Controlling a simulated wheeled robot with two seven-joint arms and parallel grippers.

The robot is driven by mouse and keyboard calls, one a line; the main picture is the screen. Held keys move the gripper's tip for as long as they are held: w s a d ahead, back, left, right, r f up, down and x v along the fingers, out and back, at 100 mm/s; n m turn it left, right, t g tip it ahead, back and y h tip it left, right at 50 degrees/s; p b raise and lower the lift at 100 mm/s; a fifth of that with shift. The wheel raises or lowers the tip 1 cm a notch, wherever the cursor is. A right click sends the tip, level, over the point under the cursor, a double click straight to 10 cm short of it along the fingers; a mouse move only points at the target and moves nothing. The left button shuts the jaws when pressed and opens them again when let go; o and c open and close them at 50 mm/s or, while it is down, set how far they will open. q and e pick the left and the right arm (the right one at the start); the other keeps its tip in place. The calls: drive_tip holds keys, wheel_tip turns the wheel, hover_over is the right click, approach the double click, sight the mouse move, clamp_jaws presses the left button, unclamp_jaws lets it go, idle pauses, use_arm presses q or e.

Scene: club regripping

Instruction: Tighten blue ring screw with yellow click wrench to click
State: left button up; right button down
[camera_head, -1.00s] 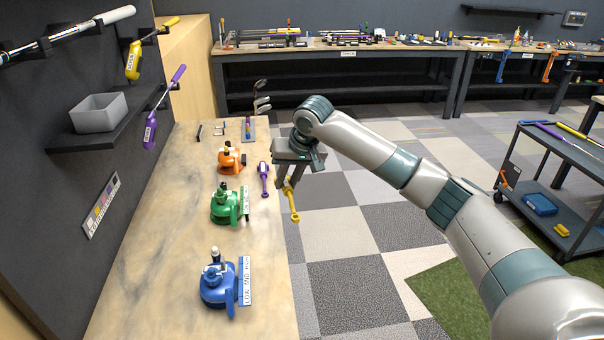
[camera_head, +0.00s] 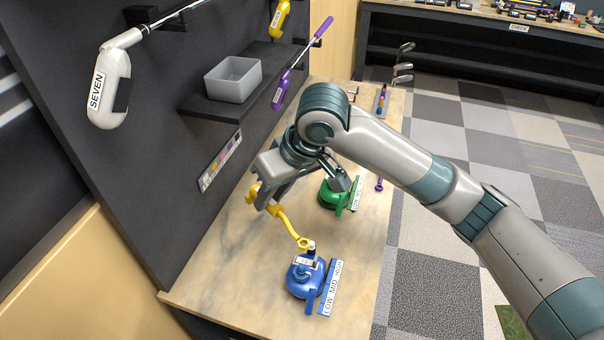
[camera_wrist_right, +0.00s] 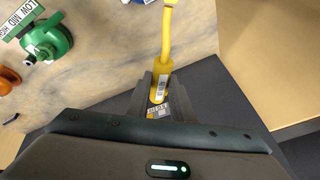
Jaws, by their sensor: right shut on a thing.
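My right gripper (camera_head: 269,194) is shut on the handle of the yellow click wrench (camera_head: 289,225), above the workbench. In the head view the wrench's ring end is at the top of the blue ring-screw fixture (camera_head: 305,277); I cannot tell whether it is seated around the screw. In the right wrist view the yellow wrench (camera_wrist_right: 166,45) runs up from between the fingers (camera_wrist_right: 157,93), and its far end is out of frame. The blue fixture has a LOW MID HIGH label plate beside it. My left gripper is not in view.
The green fixture (camera_head: 338,192) stands farther back on the wooden workbench (camera_head: 230,262), partly behind my arm. A dark wall panel on the left carries a shelf with a grey bin (camera_head: 233,79), a purple wrench (camera_head: 303,62) and a white SEVEN-labelled holder (camera_head: 108,90).

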drive_tip(key=shift+s+a+r, duration=0.25)
drive_tip(key=shift+s+a, duration=0.1)
drive_tip(key=shift+s, duration=0.15)
drive_tip(key=shift+w+r+p, duration=0.1)
drive_tip(key=shift+r+p, duration=0.05)
drive_tip(key=shift+p, duration=0.4)
drive_tip(key=shift+f, duration=2.9)
drive_tip(key=shift+f, duration=1.35)
drive_tip(key=shift+d, duration=0.1)
drive_tip(key=shift+w+d, duration=0.15)
drive_tip(key=shift+d, duration=0.05)
drive_tip(key=shift+d+m, duration=0.1)
drive_tip(key=shift+m, duration=0.2)
